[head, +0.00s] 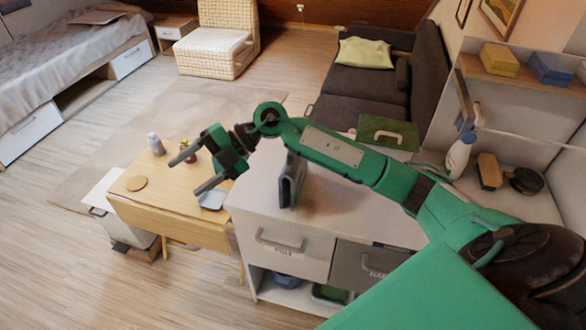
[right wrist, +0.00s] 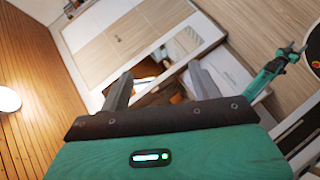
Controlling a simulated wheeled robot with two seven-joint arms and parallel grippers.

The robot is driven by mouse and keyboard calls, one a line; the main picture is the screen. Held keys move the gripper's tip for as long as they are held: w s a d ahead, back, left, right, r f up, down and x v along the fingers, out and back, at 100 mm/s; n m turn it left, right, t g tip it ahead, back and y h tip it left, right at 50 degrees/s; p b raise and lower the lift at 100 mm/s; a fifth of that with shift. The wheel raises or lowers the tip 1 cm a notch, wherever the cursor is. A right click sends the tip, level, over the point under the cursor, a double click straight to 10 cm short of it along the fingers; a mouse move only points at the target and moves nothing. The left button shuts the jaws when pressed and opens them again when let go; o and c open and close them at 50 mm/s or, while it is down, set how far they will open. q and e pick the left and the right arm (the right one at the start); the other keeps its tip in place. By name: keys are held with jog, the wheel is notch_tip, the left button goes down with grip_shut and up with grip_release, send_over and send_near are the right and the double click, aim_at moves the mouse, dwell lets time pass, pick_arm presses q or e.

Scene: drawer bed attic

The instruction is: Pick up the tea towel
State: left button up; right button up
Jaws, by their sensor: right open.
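I cannot pick out the tea towel for certain. A dark grey, upright, folded-looking thing (head: 291,182) stands on the white cabinet top, partly hidden behind my right arm; I cannot tell whether it is cloth. My right gripper (head: 186,177) is open and empty above the wooden table (head: 165,205), left of that grey thing. In the right wrist view, its two fingers (right wrist: 160,75) are spread with nothing between them. Another green arm ending in a small gripper (right wrist: 291,50), seemingly my left, shows at the right of that view; its jaw state is too small to tell.
A yellow-green cushion (head: 365,53) lies on the sofa.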

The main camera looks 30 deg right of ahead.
jog(key=w+d+f+h, duration=0.1)
jog(key=w+d+h, duration=0.2)
jog(key=d+h, duration=0.65)
jog(key=m+g+h, duration=0.1)
jog(key=m+h, duration=0.3)
send_near(294, 156)
jog(key=w, duration=0.1)
jog(key=w+d, duration=0.1)
jog(key=w, duration=0.1)
jog(key=w+d, duration=0.1)
jog(key=shift+w+f, duration=0.1)
jog(key=shift+w, duration=0.2)
jog(key=shift+d+f+h, duration=0.15)
jog(key=shift+f+h, duration=0.05)
jog(key=shift+h, duration=0.05)
notch_tip(294, 156, down, 8)
jog(key=shift+s+r+p, duration=0.1)
jog(key=shift+p, duration=0.75)
jog(key=f+p, duration=0.1)
jog(key=f, duration=0.1)
jog(key=s+f+p, duration=0.1)
jog(key=f, duration=0.1)
jog(key=shift+a+f, duration=0.2)
jog(key=shift+w+f, duration=0.1)
jog(key=shift+f, duration=0.45)
jog(key=c, duration=1.1)
